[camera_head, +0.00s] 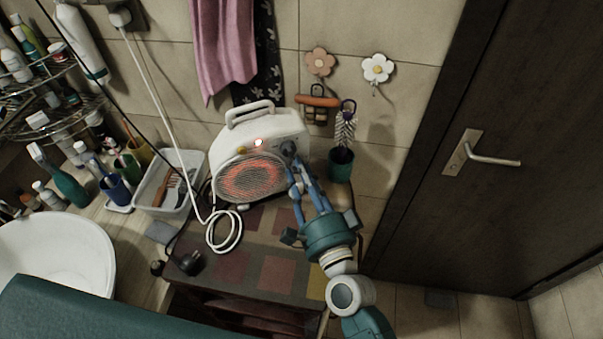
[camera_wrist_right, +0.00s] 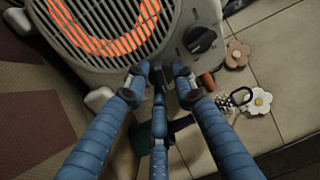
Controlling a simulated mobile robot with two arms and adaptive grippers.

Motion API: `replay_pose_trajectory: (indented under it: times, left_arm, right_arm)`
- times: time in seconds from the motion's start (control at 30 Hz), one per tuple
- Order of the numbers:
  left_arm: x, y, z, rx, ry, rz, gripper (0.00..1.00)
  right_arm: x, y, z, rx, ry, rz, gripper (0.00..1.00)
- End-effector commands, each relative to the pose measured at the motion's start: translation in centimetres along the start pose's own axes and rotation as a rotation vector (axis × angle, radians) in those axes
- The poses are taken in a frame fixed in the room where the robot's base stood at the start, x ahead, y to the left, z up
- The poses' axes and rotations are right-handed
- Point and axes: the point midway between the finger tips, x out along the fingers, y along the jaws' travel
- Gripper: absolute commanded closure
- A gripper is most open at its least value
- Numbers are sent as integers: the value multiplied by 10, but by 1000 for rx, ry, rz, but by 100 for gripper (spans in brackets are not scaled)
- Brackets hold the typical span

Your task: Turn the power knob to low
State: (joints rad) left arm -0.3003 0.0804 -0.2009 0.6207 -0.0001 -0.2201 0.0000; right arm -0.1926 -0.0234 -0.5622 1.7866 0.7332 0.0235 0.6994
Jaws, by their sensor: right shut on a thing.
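The white fan heater (camera_head: 262,135) stands on a small table, with its grille (camera_head: 250,178) glowing orange and a small lit lamp (camera_head: 258,142) on top. A dark round knob (camera_head: 288,148) sits on the right of its front; it also shows in the right wrist view (camera_wrist_right: 198,40), clear of my fingers. My right gripper (camera_head: 300,166) is at the heater's lower right front. In the wrist view its blue fingers (camera_wrist_right: 160,78) are closed on a small dark part, seemingly a lower knob, mostly hidden. I cannot read the knob markings. My left gripper is not in view.
A white cable (camera_head: 222,236) lies coiled before the heater on the patterned tabletop (camera_head: 270,270). A green brush holder (camera_head: 341,165) stands close right of my gripper. A white basket (camera_head: 170,190) stands left. A dark door (camera_head: 480,110) is at right.

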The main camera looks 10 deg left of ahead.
Motion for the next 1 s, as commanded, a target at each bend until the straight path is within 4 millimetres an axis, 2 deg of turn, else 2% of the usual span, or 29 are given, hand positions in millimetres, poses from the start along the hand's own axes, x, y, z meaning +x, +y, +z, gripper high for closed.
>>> replay_pose_trajectory:
  times: [0.33, 0.87, 0.9, 1.0]
  left_arm:
    - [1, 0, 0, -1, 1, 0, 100]
    - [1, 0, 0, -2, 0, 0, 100]
    - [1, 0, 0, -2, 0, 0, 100]
    - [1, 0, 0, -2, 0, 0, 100]
  right_arm:
    - [-1, 4, 2, 145, 7, 8, 100]
    - [-1, 3, 2, 169, 9, 8, 100]
    - [-1, 3, 2, 169, 9, 8, 73]
    - [-1, 3, 2, 169, 10, 7, 56]
